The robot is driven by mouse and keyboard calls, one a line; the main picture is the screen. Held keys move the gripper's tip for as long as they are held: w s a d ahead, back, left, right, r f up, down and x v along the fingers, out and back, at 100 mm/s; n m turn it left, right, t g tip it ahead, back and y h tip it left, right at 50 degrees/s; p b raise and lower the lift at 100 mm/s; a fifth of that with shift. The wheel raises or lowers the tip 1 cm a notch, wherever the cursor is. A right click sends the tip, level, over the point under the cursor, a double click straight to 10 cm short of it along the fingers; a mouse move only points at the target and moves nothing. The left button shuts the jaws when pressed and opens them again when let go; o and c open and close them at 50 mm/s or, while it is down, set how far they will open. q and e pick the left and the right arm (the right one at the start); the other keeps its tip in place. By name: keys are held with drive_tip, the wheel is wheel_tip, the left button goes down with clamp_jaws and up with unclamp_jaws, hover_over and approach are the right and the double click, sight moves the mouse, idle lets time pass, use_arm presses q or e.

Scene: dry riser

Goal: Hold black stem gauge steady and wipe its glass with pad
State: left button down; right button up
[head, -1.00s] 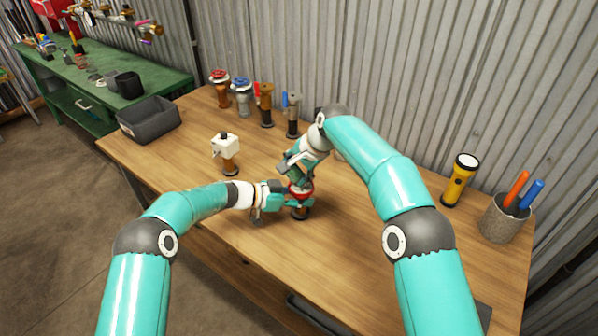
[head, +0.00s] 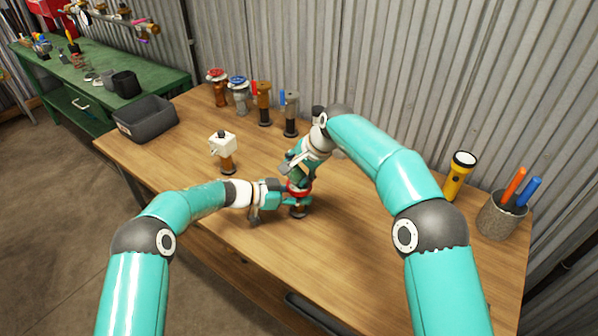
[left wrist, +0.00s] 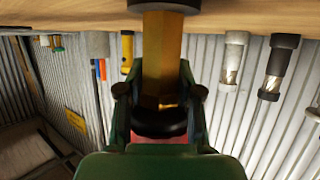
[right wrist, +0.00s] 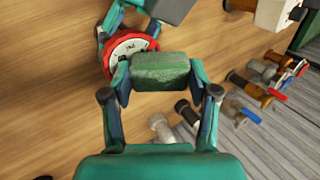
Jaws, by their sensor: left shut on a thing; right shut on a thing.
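The gauge (head: 299,188) has a red rim and stands upright on the bench. Its white dial (right wrist: 122,50) shows in the right wrist view, partly covered. My left gripper (left wrist: 160,90) is shut around the gauge's brass-coloured stem (left wrist: 161,50), which has a dark collar near the head. In the head view, my left gripper (head: 286,198) reaches the gauge from the left. My right gripper (head: 297,168) is above the gauge, shut on a green pad (right wrist: 160,70). The pad lies beside and partly over the dial's edge in the right wrist view; I cannot tell whether it touches the glass.
A white-topped fitting (head: 223,148) stands left of the gauge. Several valves (head: 239,95) line the back of the bench. A dark bin (head: 146,119) is at the left, a yellow torch (head: 458,177) and a pen pot (head: 502,216) at the right. The front of the bench is clear.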

drive_tip(key=shift+w+a+f, duration=0.2)
drive_tip(key=shift+w+a, duration=0.15)
drive_tip(key=shift+a, duration=0.2)
drive_tip(key=shift+s+d+r, duration=0.1)
drive_tip(key=shift+s+d, duration=0.75)
drive_tip(key=shift+d, duration=0.1)
drive_tip(key=shift+r, duration=0.1)
use_arm(q)
drive_tip(key=shift+f, duration=0.1)
use_arm(e)
drive_tip(key=shift+r, duration=2)
drive_tip(key=d, duration=0.8)
use_arm(q)
drive_tip(key=c, duration=0.7)
unclamp_jaws()
